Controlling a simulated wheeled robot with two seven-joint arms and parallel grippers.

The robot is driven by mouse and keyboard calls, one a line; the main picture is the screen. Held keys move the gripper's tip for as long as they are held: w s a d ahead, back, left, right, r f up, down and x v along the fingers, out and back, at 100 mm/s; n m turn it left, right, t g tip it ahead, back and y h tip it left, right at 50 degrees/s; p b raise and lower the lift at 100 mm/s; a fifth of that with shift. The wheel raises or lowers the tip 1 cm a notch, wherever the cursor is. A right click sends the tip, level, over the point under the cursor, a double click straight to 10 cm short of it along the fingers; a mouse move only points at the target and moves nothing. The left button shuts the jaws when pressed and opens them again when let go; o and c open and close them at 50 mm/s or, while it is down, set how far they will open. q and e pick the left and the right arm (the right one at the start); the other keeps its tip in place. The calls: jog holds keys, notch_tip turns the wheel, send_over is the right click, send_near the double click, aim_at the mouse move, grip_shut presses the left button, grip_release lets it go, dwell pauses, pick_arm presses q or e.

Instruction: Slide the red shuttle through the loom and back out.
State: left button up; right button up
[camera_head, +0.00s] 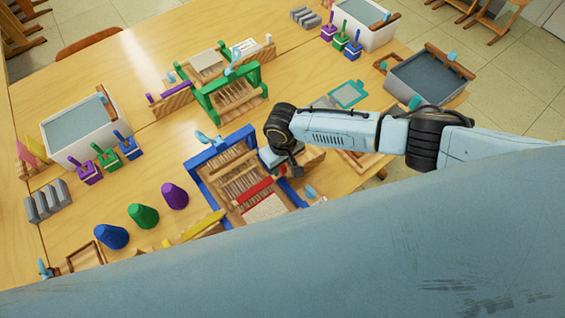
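The blue-framed loom (193,177) stands on the near part of the wooden table, with pale warp threads and a woven patch at its front. The red shuttle (254,190) lies slantwise across the loom, between its threads and the woven patch. My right gripper (291,171) is at the loom's right side, pointing down, just beyond the shuttle's right end. Its fingers are small and partly hidden, so I cannot tell whether they are open or touch the shuttle. My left gripper is not in view.
A green loom (207,102) stands behind. Purple, green and blue cones (143,215) stand left of the blue loom, with a yellow bar (195,228) near its front-left. A grey-filled tub (108,140) is at the left, another (393,92) at the right. My pale blue body part covers the bottom.

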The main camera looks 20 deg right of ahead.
jog(key=shift+c, duration=0.3)
grip_shut()
